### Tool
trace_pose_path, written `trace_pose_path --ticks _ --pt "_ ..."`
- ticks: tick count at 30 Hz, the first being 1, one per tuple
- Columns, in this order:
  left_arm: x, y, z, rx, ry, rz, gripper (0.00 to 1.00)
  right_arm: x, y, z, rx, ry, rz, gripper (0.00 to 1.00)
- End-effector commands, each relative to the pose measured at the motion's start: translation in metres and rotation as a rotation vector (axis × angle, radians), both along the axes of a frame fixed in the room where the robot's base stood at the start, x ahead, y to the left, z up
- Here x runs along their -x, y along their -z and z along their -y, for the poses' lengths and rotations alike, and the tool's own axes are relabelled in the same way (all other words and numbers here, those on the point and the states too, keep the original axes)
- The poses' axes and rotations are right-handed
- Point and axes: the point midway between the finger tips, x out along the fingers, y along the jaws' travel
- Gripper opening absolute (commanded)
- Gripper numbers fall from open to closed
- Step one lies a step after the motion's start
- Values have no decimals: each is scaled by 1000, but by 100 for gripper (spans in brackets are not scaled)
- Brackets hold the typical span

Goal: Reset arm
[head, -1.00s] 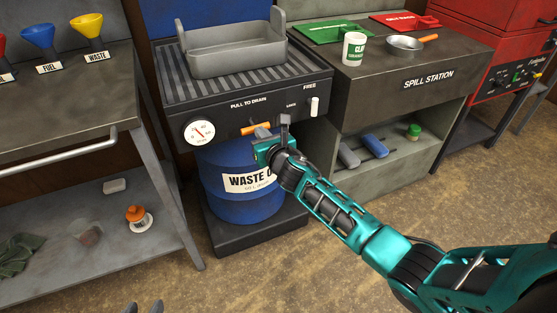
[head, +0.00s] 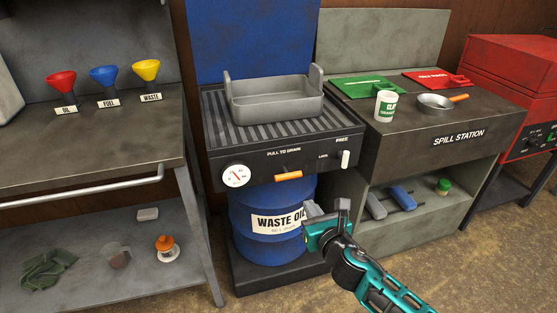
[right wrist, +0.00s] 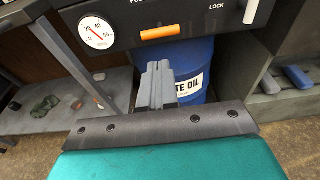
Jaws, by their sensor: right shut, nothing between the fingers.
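My right gripper (head: 327,211) is in front of the waste oil station, below and right of the orange drain handle (head: 288,176). It is apart from the handle. In the right wrist view its fingers (right wrist: 157,84) are together with nothing between them, and the orange handle (right wrist: 170,34) shows beyond them. The blue waste oil drum (head: 265,221) stands under the station, and my gripper covers part of its right side. My left gripper is not in view.
A grey pan (head: 274,101) sits on the station's ribbed top. The spill station (head: 440,134) is at right, with a cup (head: 386,106) and a frying pan on it. A metal bench (head: 90,140) with three funnels is at left. Brown floor in front is clear.

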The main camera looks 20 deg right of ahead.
Motion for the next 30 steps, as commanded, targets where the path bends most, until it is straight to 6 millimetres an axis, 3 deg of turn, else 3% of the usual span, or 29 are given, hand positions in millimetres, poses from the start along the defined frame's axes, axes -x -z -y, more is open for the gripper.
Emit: trace_pose_path --ticks 4,7,15,24,30 --pt "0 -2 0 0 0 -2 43 8 5 -2 -92 15 -24 0" --pt "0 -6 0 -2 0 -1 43 24 14 -6 -311 59 -75 0" --pt "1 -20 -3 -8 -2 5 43 97 46 -22 -1254 347 -277 0" --pt "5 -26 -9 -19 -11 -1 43 179 59 -31 -2253 840 -384 0" --pt "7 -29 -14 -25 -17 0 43 212 59 -33 -2671 1103 -360 0"
